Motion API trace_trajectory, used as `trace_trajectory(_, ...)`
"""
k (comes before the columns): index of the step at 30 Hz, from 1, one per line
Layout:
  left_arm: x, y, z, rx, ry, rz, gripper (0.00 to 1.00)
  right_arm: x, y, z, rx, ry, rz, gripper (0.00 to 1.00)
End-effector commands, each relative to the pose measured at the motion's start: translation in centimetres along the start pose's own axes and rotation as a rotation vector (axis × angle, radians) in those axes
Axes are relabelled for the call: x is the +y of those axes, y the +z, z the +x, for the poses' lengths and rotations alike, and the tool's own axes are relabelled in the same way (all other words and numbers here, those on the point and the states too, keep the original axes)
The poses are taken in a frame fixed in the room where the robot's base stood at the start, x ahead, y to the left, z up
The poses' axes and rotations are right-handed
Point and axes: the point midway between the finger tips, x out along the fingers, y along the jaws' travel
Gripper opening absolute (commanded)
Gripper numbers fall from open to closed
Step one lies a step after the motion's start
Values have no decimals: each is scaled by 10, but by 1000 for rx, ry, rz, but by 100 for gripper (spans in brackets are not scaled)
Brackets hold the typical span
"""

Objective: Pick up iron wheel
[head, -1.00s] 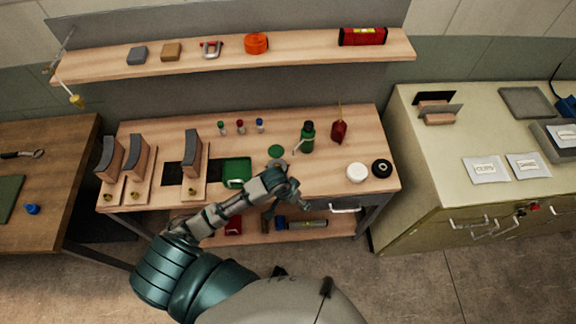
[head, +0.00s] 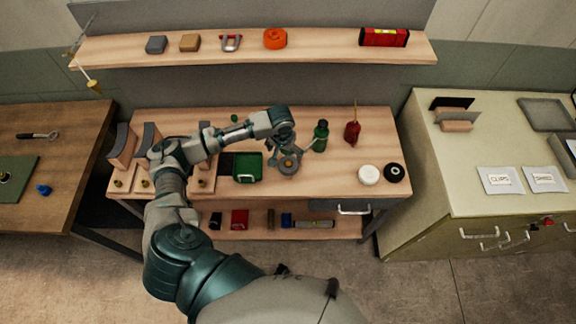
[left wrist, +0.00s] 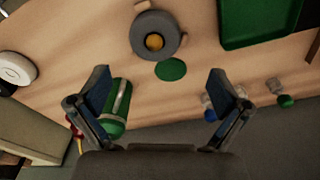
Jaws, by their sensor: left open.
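A dark grey round wheel with a brass-coloured centre, which looks like the iron wheel (left wrist: 137,42), lies flat on the wooden bench. In the head view the wheel (head: 290,166) is beside the green tray, just nearer the front than my left gripper (head: 288,141). My left gripper (left wrist: 159,84) is open and empty above the bench. In the wrist view the wheel is beyond the fingertips, apart from them. A flat green disc (left wrist: 171,69) lies between the wheel and the fingers. A green bottle (left wrist: 119,108) shows partly behind one finger. My right gripper is out of view.
The green tray (head: 248,180) stands left of the wheel. The green bottle (head: 321,133) and a red container (head: 353,131) stand behind to the right. White (head: 369,175) and black (head: 394,172) rolls lie at the bench's right end. A shelf (head: 330,48) hangs behind.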

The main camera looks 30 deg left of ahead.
Motion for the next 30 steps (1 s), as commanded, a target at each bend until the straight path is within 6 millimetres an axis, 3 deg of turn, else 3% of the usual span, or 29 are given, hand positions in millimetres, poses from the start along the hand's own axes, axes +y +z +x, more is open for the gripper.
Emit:
trace_trajectory(3, 0, 1, 26, -2, -1, -1, 100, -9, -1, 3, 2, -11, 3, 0)
trace_trajectory(7, 2, 0, 40, 2, -1, 0, 100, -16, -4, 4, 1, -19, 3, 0)
trace_trajectory(11, 3, 0, 48, 1, -2, 1, 100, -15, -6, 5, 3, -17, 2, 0)
trace_trajectory(19, 5, -4, 89, 0, -1, 1, 100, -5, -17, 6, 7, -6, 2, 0)
trace_trajectory(29, 5, -4, 98, 2, 0, 2, 100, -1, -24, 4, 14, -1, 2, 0)
trace_trajectory(30, 5, -4, 98, 2, 0, 2, 92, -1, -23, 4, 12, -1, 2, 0)
